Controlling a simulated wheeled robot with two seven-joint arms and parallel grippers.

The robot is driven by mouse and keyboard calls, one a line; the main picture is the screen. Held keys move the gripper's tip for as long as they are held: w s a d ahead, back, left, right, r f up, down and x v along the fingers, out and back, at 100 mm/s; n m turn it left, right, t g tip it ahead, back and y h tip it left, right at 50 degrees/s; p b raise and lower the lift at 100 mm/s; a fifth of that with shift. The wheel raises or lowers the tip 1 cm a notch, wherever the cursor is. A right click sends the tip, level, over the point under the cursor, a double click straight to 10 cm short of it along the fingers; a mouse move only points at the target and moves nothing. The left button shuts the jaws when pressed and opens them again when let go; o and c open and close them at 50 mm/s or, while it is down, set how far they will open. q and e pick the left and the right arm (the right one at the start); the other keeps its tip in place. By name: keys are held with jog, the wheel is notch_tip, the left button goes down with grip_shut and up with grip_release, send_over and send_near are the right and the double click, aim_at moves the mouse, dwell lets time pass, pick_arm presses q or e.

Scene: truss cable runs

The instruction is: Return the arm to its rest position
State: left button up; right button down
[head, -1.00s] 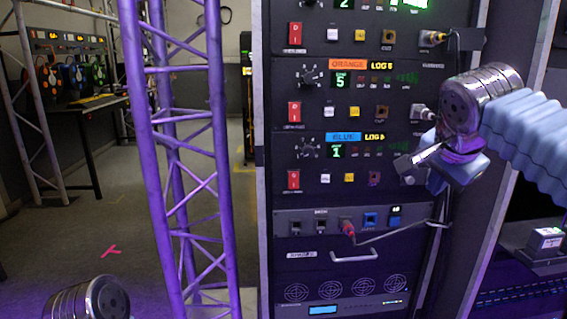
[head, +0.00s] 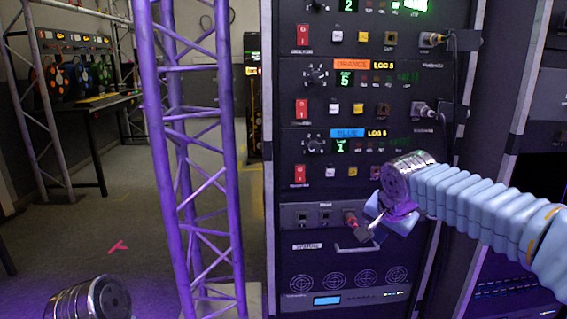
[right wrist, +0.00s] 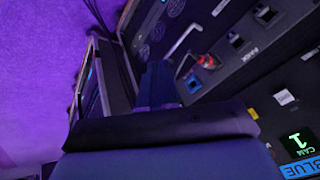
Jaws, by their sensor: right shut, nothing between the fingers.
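My right arm (head: 470,205) comes in from the right in front of the equipment rack (head: 434,250). Its gripper (head: 371,236) is shut and empty, pointing down and left near the lower patch panel (head: 293,217). It covers part of that panel and of the red plug (head: 350,217). In the right wrist view, the gripper (right wrist: 157,82) shows dark in the middle, with the red plug (right wrist: 206,60) beyond it to the right; I cannot tell whether they touch. A metal part of my left arm (head: 90,299) shows at the bottom left; its gripper is out of view.
A purple-lit truss tower (head: 195,150) stands left of the rack. Free floor (head: 100,235) lies further left. A workbench (head: 90,102) with coloured reels is at the back left. Plugged cables (head: 430,108) stick out from the rack's right side.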

jog(key=s+a+f+n+g+y, duration=0.1)
jog(key=s+a+f+n, duration=0.15)
jog(key=f, duration=0.85)
jog(key=s+a+f+n+g+y, duration=0.1)
jog(key=a+f+y, duration=0.15)
jog(key=f, duration=0.75)
jog(key=s+a+f+n+g, duration=0.2)
jog(key=a+f, duration=0.2)
jog(key=f, duration=0.7)
jog(key=s+a+f+g+y, duration=0.1)
jog(key=s+f, duration=1.5)
jog(key=s, duration=0.4)
jog(key=shift+s+f+n, duration=0.2)
jog(key=shift+f+n, duration=0.1)
jog(key=shift+n, duration=0.15)
